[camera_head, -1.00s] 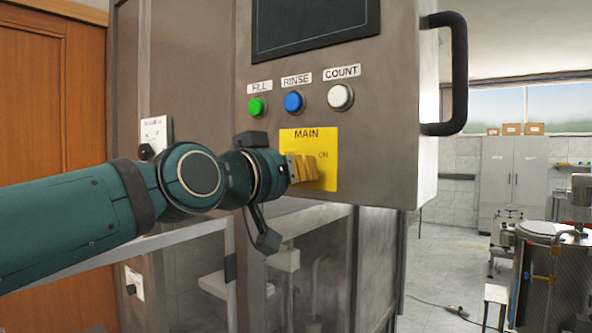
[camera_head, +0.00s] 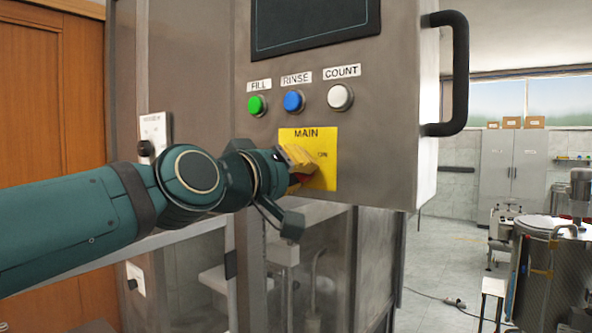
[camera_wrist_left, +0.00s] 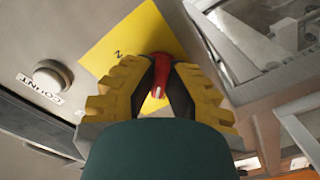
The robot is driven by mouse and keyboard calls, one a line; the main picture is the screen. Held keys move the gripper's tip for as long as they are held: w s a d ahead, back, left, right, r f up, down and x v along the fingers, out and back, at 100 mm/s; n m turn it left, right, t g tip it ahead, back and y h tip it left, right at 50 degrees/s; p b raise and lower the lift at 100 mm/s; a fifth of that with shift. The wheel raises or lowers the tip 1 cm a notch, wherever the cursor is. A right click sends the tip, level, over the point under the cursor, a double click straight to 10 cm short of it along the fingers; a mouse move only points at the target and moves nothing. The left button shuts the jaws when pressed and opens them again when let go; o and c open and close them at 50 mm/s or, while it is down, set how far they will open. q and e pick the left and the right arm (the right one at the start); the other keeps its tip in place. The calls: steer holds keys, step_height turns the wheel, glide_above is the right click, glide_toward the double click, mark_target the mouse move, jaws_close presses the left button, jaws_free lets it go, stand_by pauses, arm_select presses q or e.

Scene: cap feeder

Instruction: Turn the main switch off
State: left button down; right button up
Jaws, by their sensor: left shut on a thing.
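The main switch is a red knob on the yellow MAIN plate (camera_head: 322,172) at the lower part of the machine's front panel. In the head view the knob is mostly hidden behind my gripper, with a little red showing. In the left wrist view the red knob (camera_wrist_left: 160,72) lies between the yellow fingers, in front of the yellow plate (camera_wrist_left: 135,38). My left gripper (camera_head: 298,162) is shut on the knob, and its wrist is tilted. An "ON" mark shows on the plate right of the fingers. My right gripper is not in view.
Above the plate are the green FILL (camera_head: 257,106), blue RINSE (camera_head: 294,102) and white COUNT (camera_head: 340,97) buttons. A black handle (camera_head: 459,75) sticks out at the panel's right edge. A smaller knob (camera_head: 146,148) sits on the machine's left side.

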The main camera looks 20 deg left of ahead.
arm_select(q)
steer(key=shift+r, duration=0.1)
steer(key=c, duration=1)
jaws_free()
steer(key=shift+w, duration=0.1)
steer(key=v, duration=1.2)
